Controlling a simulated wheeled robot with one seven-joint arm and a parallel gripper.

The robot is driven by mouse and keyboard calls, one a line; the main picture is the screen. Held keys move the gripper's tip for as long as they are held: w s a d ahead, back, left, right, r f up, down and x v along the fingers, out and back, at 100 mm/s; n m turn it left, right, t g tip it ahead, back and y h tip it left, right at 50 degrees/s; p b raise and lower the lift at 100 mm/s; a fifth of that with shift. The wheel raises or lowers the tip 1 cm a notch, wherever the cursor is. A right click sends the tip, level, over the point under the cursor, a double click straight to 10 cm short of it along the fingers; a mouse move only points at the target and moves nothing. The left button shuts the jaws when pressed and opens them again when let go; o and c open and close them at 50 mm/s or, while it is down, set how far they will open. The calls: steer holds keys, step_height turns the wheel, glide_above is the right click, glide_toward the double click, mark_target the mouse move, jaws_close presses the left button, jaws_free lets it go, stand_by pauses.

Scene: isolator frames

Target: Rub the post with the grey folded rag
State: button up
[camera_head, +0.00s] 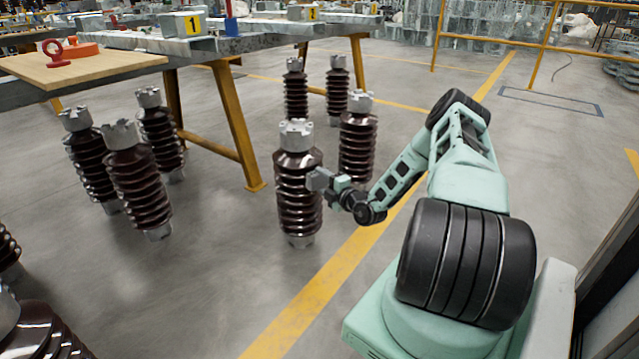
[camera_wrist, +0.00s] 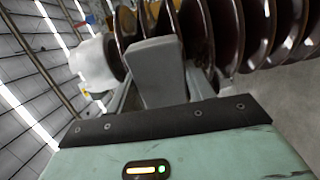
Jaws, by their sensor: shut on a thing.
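The post, a dark brown ribbed insulator (camera_head: 297,190) with pale metal ends, stands upright on the floor near the middle of the head view. Its glossy ribs (camera_wrist: 225,35) cross the top of the wrist view. My gripper (camera_head: 322,180) is at the post's right side, around its upper ribs. It is shut on the grey folded rag (camera_wrist: 156,72), which looks like a smooth grey block between the fingers. The rag's far end is against or very close to the ribs; I cannot tell if it touches. In the head view the rag is small and hard to separate from the gripper.
Another insulator (camera_head: 358,140) stands close behind the post, with more farther back. Several stand at the left, including one nearby (camera_head: 138,180). A workbench with yellow legs (camera_head: 235,125) is behind at the left.

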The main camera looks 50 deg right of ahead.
steer(key=shift+s+a+r+p, duration=0.15)
steer(key=shift+s+p, duration=0.9)
steer(key=shift+s, duration=0.2)
steer(key=shift+s+a+p, duration=0.2)
steer(key=shift+s+p, duration=0.3)
steer(key=shift+s, duration=0.4)
steer(key=shift+s+a+p, duration=0.15)
steer(key=shift+s+p, duration=0.3)
steer(key=shift+s, duration=0.4)
steer(key=s, duration=0.1)
steer(key=s+p, duration=0.2)
steer(key=shift+a, duration=0.25)
